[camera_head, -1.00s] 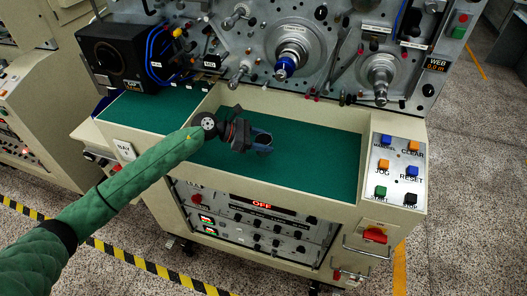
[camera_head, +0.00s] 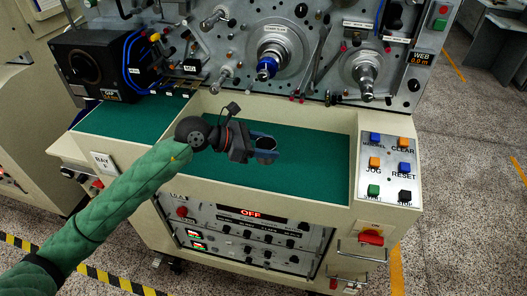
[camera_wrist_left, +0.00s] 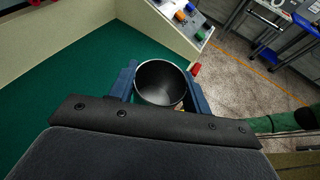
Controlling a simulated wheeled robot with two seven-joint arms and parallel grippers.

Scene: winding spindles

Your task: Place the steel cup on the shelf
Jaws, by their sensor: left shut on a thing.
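The steel cup (camera_wrist_left: 160,83) is a dark round open-topped vessel between the two blue fingers of my left gripper in the left wrist view. My left gripper (camera_wrist_left: 160,90) is shut on it, one finger on each side. In the head view the left gripper (camera_head: 264,148) is over the green shelf surface (camera_head: 315,150), with the cup (camera_head: 265,144) small and mostly hidden between the fingers. I cannot tell from these views how far the cup is above the green surface. My right gripper is not in view.
The machine panel with spindles (camera_head: 273,48) rises behind the green surface. A black box (camera_head: 88,65) stands at back left. A button panel (camera_head: 387,165) is at right and a cream wall (camera_head: 300,198) runs along the front. The green area right of the gripper is clear.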

